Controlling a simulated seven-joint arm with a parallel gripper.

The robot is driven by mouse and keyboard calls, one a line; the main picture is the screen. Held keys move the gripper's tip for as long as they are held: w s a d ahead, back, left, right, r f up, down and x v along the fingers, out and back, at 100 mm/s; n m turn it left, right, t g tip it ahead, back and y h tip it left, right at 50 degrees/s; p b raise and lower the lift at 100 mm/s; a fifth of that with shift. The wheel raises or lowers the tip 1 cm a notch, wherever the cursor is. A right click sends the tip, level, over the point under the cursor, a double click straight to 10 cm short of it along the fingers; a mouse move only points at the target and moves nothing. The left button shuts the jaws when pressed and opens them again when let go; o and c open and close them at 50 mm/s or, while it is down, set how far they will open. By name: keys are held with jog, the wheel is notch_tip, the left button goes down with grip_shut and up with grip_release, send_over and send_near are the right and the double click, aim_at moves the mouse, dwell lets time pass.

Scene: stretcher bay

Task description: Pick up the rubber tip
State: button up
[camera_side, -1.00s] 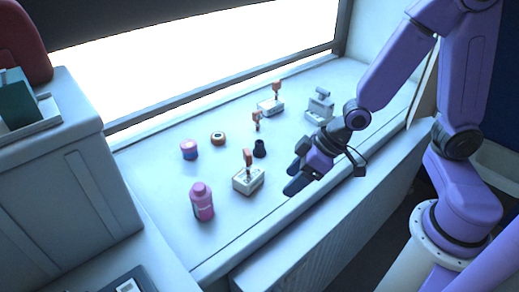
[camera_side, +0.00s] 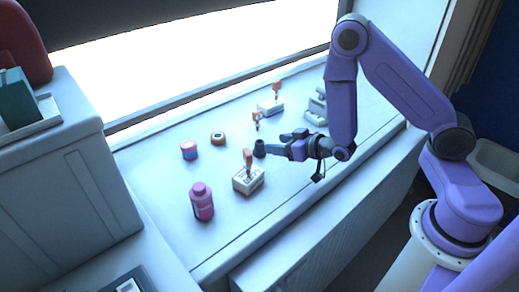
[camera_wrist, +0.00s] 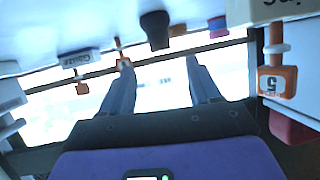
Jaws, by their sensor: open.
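The rubber tip (camera_side: 260,148) is a small dark, tapered piece standing on the pale worktop. My gripper (camera_side: 277,146) is open and low over the worktop, just right of the rubber tip, with its fingers pointing at it. In the wrist view, which is upside down, the rubber tip (camera_wrist: 156,30) shows at the top, ahead of and between the two spread fingers of my gripper (camera_wrist: 158,63). The space between the fingers looks empty. Whether a finger touches the tip cannot be told.
A white block with an orange handle (camera_side: 249,180) stands close in front of the tip. A pink bottle (camera_side: 202,203), a blue-and-pink jar (camera_side: 189,150) and an orange ring-like piece (camera_side: 218,137) are to the left. Another orange-handled block (camera_side: 271,106) stands behind.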

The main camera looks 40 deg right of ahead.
aim_at(261, 142)
jog(key=shift+x, duration=3.45)
jog(key=c, duration=1.1)
